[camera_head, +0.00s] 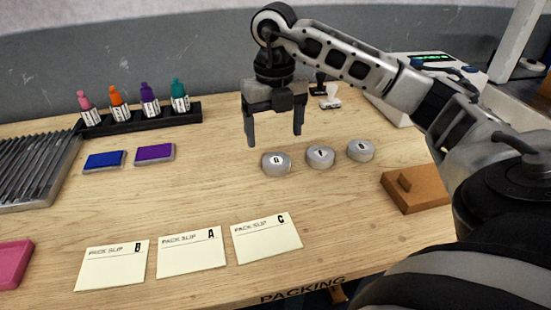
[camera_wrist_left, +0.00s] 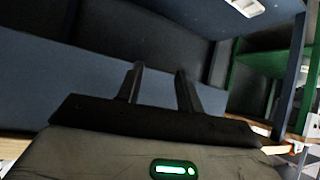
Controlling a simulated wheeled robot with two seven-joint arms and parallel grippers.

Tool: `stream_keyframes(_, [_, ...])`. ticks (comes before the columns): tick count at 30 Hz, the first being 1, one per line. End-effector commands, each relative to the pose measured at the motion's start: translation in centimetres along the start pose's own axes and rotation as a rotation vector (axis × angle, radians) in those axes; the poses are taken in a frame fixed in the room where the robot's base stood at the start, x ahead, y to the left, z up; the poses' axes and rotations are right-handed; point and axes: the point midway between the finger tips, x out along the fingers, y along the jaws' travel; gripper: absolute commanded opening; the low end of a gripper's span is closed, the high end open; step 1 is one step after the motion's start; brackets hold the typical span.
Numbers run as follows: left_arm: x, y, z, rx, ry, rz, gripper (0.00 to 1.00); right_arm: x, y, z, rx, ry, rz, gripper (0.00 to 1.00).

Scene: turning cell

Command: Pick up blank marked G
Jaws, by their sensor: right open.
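Three round grey blanks stand in a row on the wooden table in the head view: a left one (camera_head: 276,163), a middle one (camera_head: 320,157) and a right one (camera_head: 360,150). Each has a white label on top with a small dark letter; the letters are too small to read surely, so I cannot tell which is G. My right gripper (camera_head: 275,139) points down, open and empty, just above and behind the left blank. My left gripper (camera_wrist_left: 159,78) shows only in the left wrist view, its fingers apart with nothing between them.
Pack slips B (camera_head: 112,266), A (camera_head: 192,252) and C (camera_head: 268,238) lie in front. A brown wooden block (camera_head: 416,190) sits right of the blanks. A black rack (camera_head: 140,121) of coloured bottles and ink pads (camera_head: 155,153) are on the left. The table between is clear.

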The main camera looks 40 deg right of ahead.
Motion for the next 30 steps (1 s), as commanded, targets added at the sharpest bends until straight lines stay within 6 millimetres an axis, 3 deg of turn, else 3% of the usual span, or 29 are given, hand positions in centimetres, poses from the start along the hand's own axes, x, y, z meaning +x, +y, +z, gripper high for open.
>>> stream_keyframes(8, [0.0, 0.0, -0.2, 0.002, 0.002, -0.001, 0.36, 2.2, -0.1, -0.1, 0.0, 0.002, -0.001, 0.79])
stream_keyframes(18, [-0.1, -0.1, -0.5, 0.009, 0.001, -0.005, 0.36, 6.6, -0.3, -0.4, 0.0, 0.002, 0.0, 0.79])
stream_keyframes(26, [0.1, -0.2, -0.1, 0.009, -0.007, -0.006, 0.36, 6.9, -0.3, -0.4, -0.001, 0.0, 0.001, 0.79])
stream_keyframes(30, [0.1, -0.2, -0.2, 0.007, -0.006, -0.006, 0.36, 6.9, -0.3, -0.4, -0.001, 0.0, 0.001, 0.43])
